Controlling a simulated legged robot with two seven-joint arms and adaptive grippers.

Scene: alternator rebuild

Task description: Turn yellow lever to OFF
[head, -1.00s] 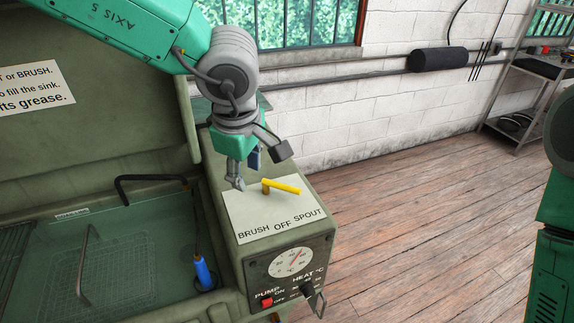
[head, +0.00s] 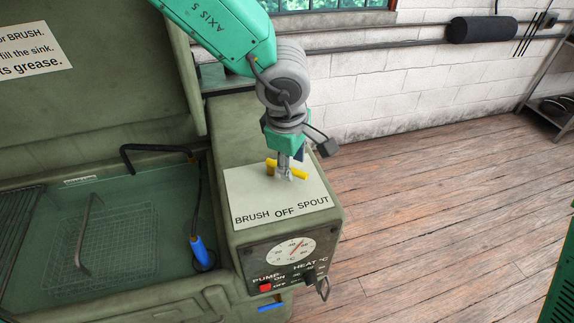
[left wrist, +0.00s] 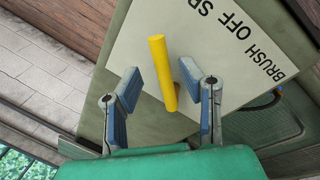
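The yellow lever (head: 301,174) stands on the white label plate (head: 245,195) on top of the green cabinet. Its handle points right, towards the SPOUT side rather than straight at OFF. My left gripper (head: 285,174) is down at the lever and hides the middle of its handle. In the left wrist view the open blue-padded fingers (left wrist: 159,76) stand on either side of the yellow handle (left wrist: 163,72), with gaps visible on both sides. My right gripper is not in view.
A dial (head: 291,252), a red pump switch (head: 265,287) and a black heat knob (head: 309,277) are on the cabinet's front. The wash sink (head: 120,200) lies left, with a blue-handled brush (head: 199,252). Open wooden floor (head: 430,200) lies right.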

